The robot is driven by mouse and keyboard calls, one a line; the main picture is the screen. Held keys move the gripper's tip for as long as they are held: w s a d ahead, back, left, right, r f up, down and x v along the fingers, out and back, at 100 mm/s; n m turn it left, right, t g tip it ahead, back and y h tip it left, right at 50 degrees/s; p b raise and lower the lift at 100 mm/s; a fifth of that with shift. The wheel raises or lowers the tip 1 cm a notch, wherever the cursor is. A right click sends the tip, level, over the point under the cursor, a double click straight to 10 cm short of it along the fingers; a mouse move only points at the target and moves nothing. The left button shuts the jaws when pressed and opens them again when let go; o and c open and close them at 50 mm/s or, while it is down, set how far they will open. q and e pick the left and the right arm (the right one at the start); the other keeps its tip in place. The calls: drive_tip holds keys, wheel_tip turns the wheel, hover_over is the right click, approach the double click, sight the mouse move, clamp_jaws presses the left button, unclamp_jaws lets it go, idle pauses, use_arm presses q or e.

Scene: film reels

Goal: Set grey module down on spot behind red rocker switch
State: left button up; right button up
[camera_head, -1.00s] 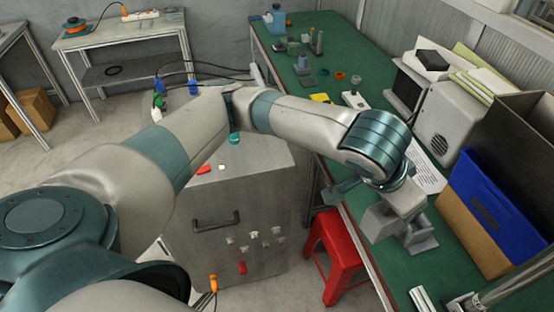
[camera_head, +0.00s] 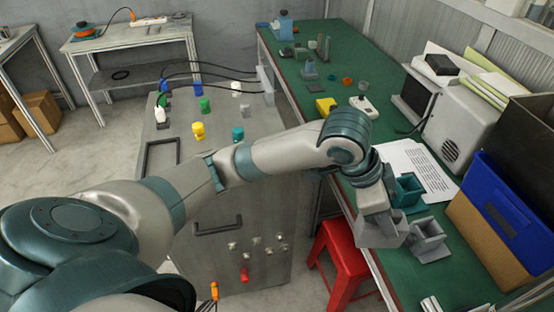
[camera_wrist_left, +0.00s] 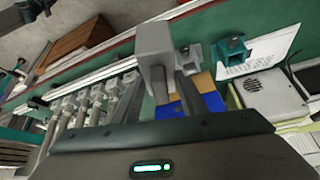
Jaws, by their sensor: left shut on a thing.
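My left gripper (camera_head: 372,205) is above the front edge of the green bench, shut on the grey module (camera_head: 378,233). In the left wrist view the grey module (camera_wrist_left: 155,42) is a plain block held between the fingertips. The red rocker switch and the spot behind it are not visible now; my left arm crosses the cabinet top (camera_head: 250,115) there. A small red part (camera_head: 244,275) shows on the cabinet's front. My right gripper is not in view.
A grey cradle (camera_head: 428,242) and a teal cradle (camera_head: 408,190) stand on the bench close to the held module. A red stool (camera_head: 343,255) stands below. Coloured knobs, including a yellow one (camera_head: 198,130), stand on the cabinet. A blue bin (camera_head: 497,200) is at right.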

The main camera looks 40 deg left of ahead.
use_arm(q)
drive_tip(key=shift+w+a+r+p, duration=0.15)
drive_tip(key=shift+a+r+p, duration=0.05)
drive_tip(key=shift+a+p, duration=0.3)
drive_tip(key=w+a+r+n+p, duration=0.1)
drive_tip(key=a+r+p, duration=0.3)
drive_tip(key=a+p, duration=0.3)
drive_tip(key=a+r+n+t+y+p, duration=0.1)
drive_tip(key=a+r+p, duration=0.3)
drive_tip(key=a, duration=1.4)
drive_tip(key=n+p, duration=0.1)
drive_tip(key=p, duration=0.2)
drive_tip(key=shift+w+p, duration=0.35)
drive_tip(key=shift+w, duration=0.05)
